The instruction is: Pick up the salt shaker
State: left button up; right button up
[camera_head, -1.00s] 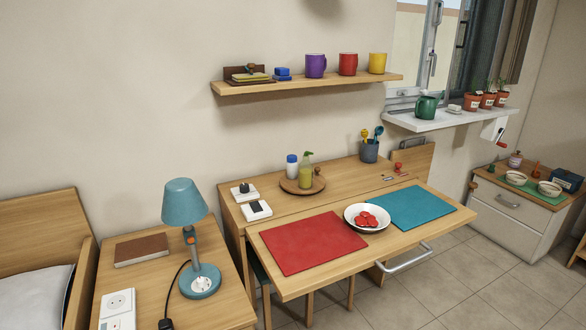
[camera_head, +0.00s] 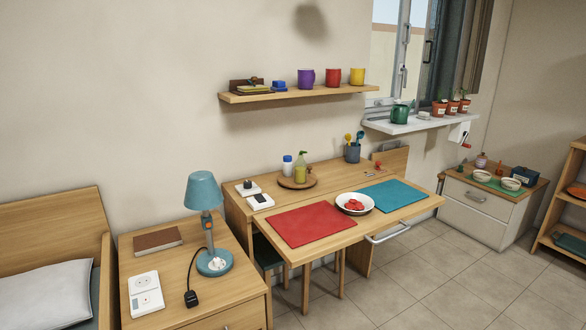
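A small white container with a blue cap (camera_head: 287,167) stands upright towards the back of the desk and looks like the salt shaker, though it is too small to be sure. It is at the left edge of a round wooden tray (camera_head: 289,186). A yellow-green bottle (camera_head: 300,172) stands on the tray close to its right. A small brown item (camera_head: 312,174) is at the tray's right side. Neither of my grippers is in view.
A red mat (camera_head: 305,226), a white bowl with red pieces (camera_head: 346,208) and a teal mat (camera_head: 392,195) lie on the desk's front leaf. A blue lamp (camera_head: 203,192) stands on the bedside cabinet at left. A mug shelf (camera_head: 300,93) hangs above. Tiled floor is clear at right.

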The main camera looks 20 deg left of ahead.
aim_at(288, 167)
jog(key=z, duration=0.45)
jog(key=i, duration=1.9)
jog(key=u, duration=0.85)
